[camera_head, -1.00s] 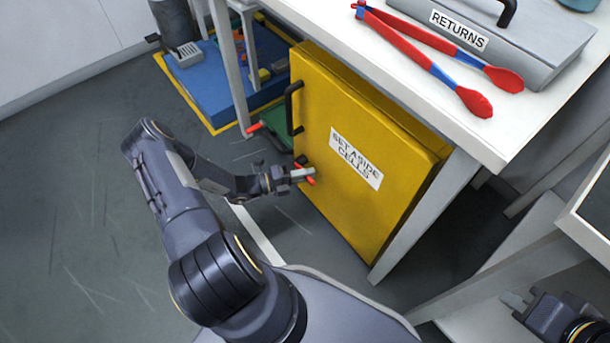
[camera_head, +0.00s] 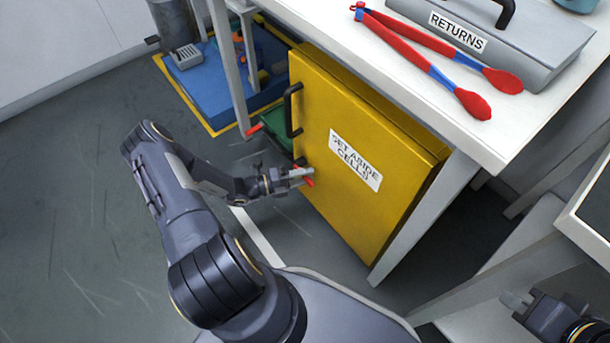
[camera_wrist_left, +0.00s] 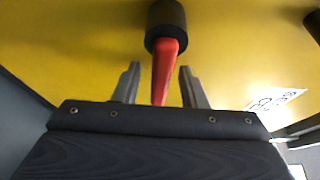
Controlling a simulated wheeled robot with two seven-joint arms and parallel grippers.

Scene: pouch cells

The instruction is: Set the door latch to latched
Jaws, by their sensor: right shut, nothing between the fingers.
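The door latch (camera_head: 308,181) is a red lever on a round black hub (camera_wrist_left: 166,24), on the yellow cabinet door (camera_head: 330,205) marked SET ASIDE CELLS. My left gripper (camera_head: 300,174) is at the latch. In the left wrist view, its two fingers (camera_wrist_left: 158,88) stand apart on either side of the red lever (camera_wrist_left: 165,65), with a gap visible on each side. The gripper hides part of the latch in the head view. My right gripper (camera_head: 515,300) is at the lower right, shut and empty, away from the cabinet.
A black door handle (camera_head: 289,110) stands above the latch. The white table (camera_head: 400,100) over the cabinet holds red-and-blue tongs (camera_head: 430,65) and a grey RETURNS box (camera_head: 540,50). A green tray (camera_head: 275,130) and blue platform (camera_head: 215,85) lie behind, left of the cabinet. Floor at left is clear.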

